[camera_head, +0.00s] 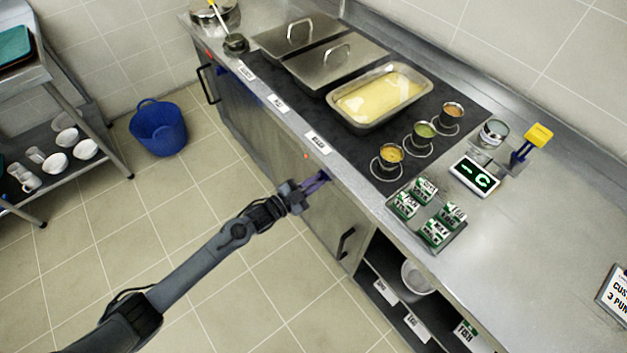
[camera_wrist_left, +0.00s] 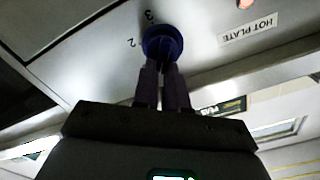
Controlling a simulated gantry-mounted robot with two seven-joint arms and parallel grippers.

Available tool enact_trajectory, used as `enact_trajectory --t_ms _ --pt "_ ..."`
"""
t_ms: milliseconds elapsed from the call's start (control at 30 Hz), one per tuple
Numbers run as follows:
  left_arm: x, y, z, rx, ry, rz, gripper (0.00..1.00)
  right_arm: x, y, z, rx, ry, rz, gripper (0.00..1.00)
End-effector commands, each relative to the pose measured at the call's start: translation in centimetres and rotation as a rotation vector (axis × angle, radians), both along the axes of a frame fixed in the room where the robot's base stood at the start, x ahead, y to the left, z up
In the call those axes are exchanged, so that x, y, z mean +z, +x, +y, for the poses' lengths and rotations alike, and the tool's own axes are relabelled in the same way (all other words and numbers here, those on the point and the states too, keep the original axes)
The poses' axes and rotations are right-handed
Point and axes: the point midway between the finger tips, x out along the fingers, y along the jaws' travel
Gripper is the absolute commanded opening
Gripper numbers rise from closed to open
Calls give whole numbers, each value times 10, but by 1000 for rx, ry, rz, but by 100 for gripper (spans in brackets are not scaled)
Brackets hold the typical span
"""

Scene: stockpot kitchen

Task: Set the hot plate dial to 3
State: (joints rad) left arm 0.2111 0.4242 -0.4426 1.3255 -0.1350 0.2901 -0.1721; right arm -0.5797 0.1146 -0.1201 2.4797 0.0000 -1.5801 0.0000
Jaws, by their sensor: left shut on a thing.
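The hot plate dial (camera_wrist_left: 163,42) is a round dark blue knob on the front panel, in the left wrist view. The numbers 2 and 3 show on the panel beside it; I cannot make out where the dial points. My left gripper (camera_wrist_left: 162,66) has its fingertips at the dial and is shut on it. In the head view my left gripper (camera_head: 318,181) reaches the counter's front face, and the dial is mostly hidden there. The HOT PLATE label (camera_wrist_left: 248,29) is on the panel near the dial. My right gripper is not in view.
A lit orange-red lamp (camera_wrist_left: 245,3) is on the panel; it also shows in the head view (camera_head: 306,156). A black hot surface (camera_head: 395,165) holds a tray of yellow food (camera_head: 381,98) and small cups. A cupboard handle (camera_head: 346,243) is below. The floor (camera_head: 120,250) is mostly clear.

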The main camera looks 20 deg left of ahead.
Motion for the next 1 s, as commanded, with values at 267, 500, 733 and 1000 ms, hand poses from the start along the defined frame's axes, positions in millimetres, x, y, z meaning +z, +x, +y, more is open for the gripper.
enact_trajectory --t_ms 267,500,733,1000 --pt "-4 -2 -3 -1 228 -135 0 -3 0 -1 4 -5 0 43" --pt "-8 -3 -5 -1 424 -252 0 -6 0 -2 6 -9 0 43" --pt "-11 -3 -6 -1 613 -365 0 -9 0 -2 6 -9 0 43" --pt "-16 -4 -6 -1 832 -495 0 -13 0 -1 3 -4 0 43"
